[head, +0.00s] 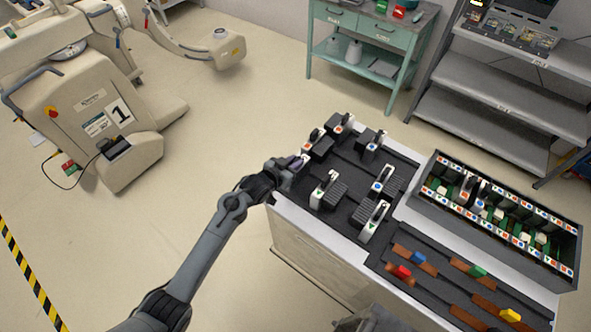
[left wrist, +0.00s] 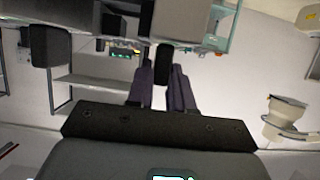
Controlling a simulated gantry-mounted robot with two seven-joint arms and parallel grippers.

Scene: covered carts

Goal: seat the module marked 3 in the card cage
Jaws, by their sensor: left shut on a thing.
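The card cage (head: 490,237) is a long dark open box on the right of the cart top, with green boards inside and coloured marks along both long rims. A dark-handled module (head: 468,188) stands in its left part. Several black-and-white modules stand on the cart's dark mat, among them ones with a green triangle (head: 320,190) and a blue circle (head: 380,180). I cannot read a 3 on any. My left gripper (head: 297,168) is at the mat's left edge; in the left wrist view its fingers (left wrist: 163,88) close around a black handle (left wrist: 163,62). The held module is mostly hidden. My right gripper is not in view.
Coloured blocks, red (head: 402,271), blue (head: 418,257), green (head: 477,270) and yellow (head: 510,315), sit on brown strips at the cart's front. A green bench (head: 365,35) and grey shelves (head: 500,125) stand behind. A beige machine (head: 100,110) is at left. Floor between is clear.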

